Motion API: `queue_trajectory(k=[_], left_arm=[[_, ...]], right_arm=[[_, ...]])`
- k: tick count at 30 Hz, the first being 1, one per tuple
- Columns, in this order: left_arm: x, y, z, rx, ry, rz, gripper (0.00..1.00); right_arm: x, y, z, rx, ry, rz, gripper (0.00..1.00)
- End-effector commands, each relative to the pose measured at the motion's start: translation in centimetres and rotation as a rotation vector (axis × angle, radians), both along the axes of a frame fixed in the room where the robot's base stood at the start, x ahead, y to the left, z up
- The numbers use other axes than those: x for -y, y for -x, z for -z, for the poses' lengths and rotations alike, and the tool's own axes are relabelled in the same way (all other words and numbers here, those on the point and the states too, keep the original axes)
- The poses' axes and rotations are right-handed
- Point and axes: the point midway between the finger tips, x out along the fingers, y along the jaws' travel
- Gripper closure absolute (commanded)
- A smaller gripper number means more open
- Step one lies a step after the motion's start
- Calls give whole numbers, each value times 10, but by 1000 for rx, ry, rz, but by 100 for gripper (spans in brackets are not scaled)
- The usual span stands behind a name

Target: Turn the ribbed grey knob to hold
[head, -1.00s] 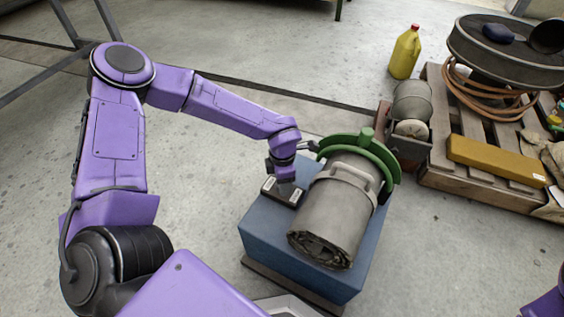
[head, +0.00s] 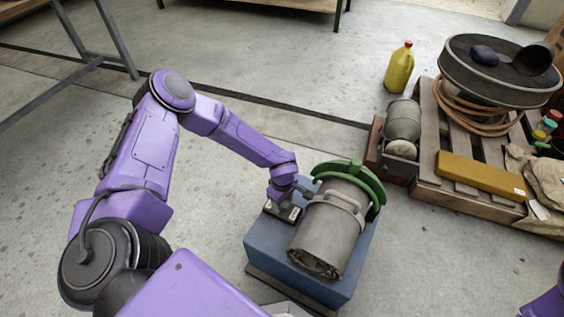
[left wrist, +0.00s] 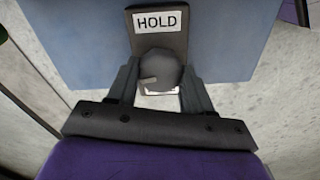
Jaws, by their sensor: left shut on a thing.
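The ribbed grey knob (left wrist: 161,70) sits on a dark plate (left wrist: 176,42) in the left wrist view. A white HOLD label (left wrist: 160,21) is on the plate beyond the knob. A second pale label is mostly hidden on the near side. My left gripper (left wrist: 160,84) is shut on the knob, one finger on each side. In the head view my left gripper (head: 284,197) is at the plate on the left of the blue block (head: 290,268); the knob is hidden there. My right gripper is out of view.
A pallet (head: 455,190) with a hose, a yellow box (head: 480,176) and sacks stands right. A yellow bottle (head: 399,70) stands behind.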

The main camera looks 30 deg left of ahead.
Motion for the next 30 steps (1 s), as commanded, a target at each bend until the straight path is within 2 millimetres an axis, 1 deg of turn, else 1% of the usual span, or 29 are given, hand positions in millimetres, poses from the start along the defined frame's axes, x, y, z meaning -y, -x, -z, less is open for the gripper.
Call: queue_trajectory(k=[1,10,18,30], left_arm=[[2,2,-3,-4,1,45,80],[1,2,-2,-3,1,330,80],[2,2,-1,-3,3,586,80],[2,2,0,-2,4,966,80]], right_arm=[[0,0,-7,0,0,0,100],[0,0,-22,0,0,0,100],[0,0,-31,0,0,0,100],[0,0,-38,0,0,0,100]])
